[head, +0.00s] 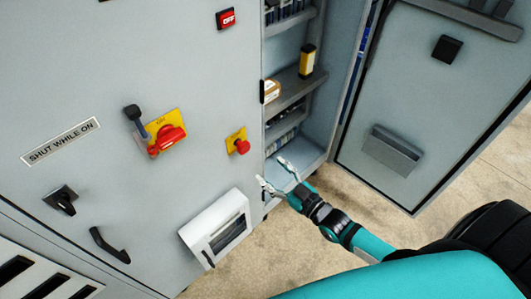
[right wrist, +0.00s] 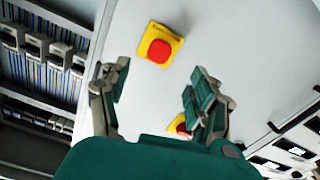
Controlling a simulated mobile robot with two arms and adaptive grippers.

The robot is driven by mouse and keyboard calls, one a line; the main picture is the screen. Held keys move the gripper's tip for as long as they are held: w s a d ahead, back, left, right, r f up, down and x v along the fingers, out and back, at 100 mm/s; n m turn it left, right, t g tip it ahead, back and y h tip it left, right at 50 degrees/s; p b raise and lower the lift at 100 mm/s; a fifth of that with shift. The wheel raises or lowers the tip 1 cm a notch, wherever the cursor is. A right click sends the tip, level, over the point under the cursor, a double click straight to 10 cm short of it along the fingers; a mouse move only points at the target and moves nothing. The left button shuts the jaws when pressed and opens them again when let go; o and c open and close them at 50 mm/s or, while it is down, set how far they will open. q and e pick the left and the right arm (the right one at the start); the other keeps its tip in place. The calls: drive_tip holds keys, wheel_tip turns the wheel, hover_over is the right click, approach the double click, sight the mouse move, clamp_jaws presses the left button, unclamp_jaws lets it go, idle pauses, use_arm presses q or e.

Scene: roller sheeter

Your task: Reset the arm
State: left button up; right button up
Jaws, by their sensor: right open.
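My right gripper (head: 273,174) is open and empty in the head view, in front of the cabinet near the edge of the open compartment. In the right wrist view its two fingers (right wrist: 158,100) are spread apart, with the grey cabinet face behind them. A red button on a yellow plate (right wrist: 160,50) shows beyond the fingers there, apart from them; a red button on yellow (head: 239,142) shows in the head view above and left of the gripper. A red and yellow rotary switch (head: 167,137) sits farther left. My left gripper is out of view.
The cabinet door (head: 440,90) stands open at the right. Shelves (head: 290,92) inside hold a yellow and black item (head: 307,61) and other parts. A white box with a window (head: 217,228) juts from the panel below. The floor (head: 480,190) is clear.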

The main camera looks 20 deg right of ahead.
drive_tip(key=s+d+f+m+g+h, duration=0.1)
drive_tip(key=s+d+f+g+h, duration=0.2)
drive_tip(key=f, duration=0.7)
drive_tip(key=s+f+m+g+b, duration=0.15)
drive_tip(key=s+f, duration=0.35)
drive_tip(key=f, duration=0.5)
drive_tip(key=s+d+f+g+h+p, duration=0.1)
drive_tip(key=s+d+f+g+h, duration=0.3)
drive_tip(key=f, duration=0.6)
drive_tip(key=s+a+f+g, duration=0.1)
drive_tip(key=s+f+g, duration=0.1)
drive_tip(key=s+f, duration=0.3)
drive_tip(key=s+a+f+m+g, duration=0.1)
drive_tip(key=s+f, duration=0.4)
drive_tip(key=s, duration=0.8)
drive_tip(key=s+a+f+g+b, duration=0.1)
drive_tip(key=s+a+f+g, duration=0.2)
drive_tip(key=s, duration=0.6)
drive_tip(key=shift+f+g+y, duration=0.4)
drive_tip(key=shift+f+g, duration=0.35)
drive_tip(key=shift+f, duration=0.2)
